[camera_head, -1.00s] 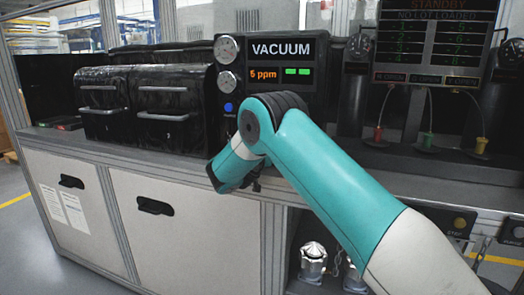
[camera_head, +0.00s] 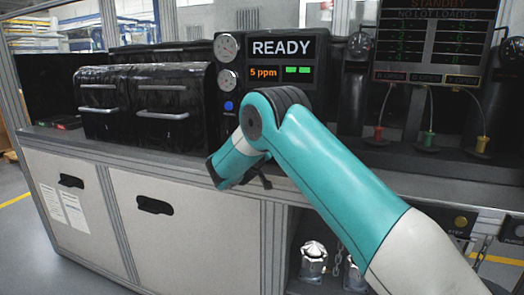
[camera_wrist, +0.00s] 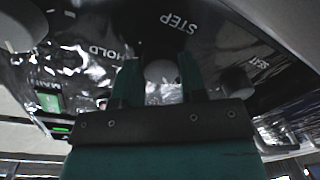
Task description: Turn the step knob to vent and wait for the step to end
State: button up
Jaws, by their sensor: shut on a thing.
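The step knob (camera_wrist: 162,71) shows in the wrist view as a pale round face below the printed word STEP, which appears upside down. My gripper (camera_wrist: 160,82) is shut on it, with a teal finger on each side. The words HOLD and SEAT or similar stand to the left and right of the knob. I cannot read which position the knob points to. In the head view my arm covers the knob and most of the gripper. The panel display (camera_head: 282,48) reads READY in white, with 5 ppm in orange and two green bars below it.
Two round gauges (camera_head: 227,47) and a blue button (camera_head: 228,106) sit left of the display. Black chambers with handles (camera_head: 160,105) stand on the bench at left. A status screen (camera_head: 435,40) and several coloured-ended tubes (camera_head: 429,140) are at right. Metal housings (camera_head: 313,260) sit on the shelf below.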

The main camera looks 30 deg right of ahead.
jog(key=shift+n+p, duration=0.35)
jog(key=shift+n, duration=1.85)
jog(key=o, duration=0.9)
jog(key=b+v, duration=0.2)
jog(key=v, duration=0.6)
jog(key=b+v, duration=0.2)
jog(key=v, duration=0.7)
jog(key=shift+s+a+r+b, duration=0.1)
jog(key=shift+a+r+b, duration=0.15)
jog(key=shift+b, duration=0.1)
jog(key=shift+f+g, duration=0.1)
jog(key=shift+g, duration=0.2)
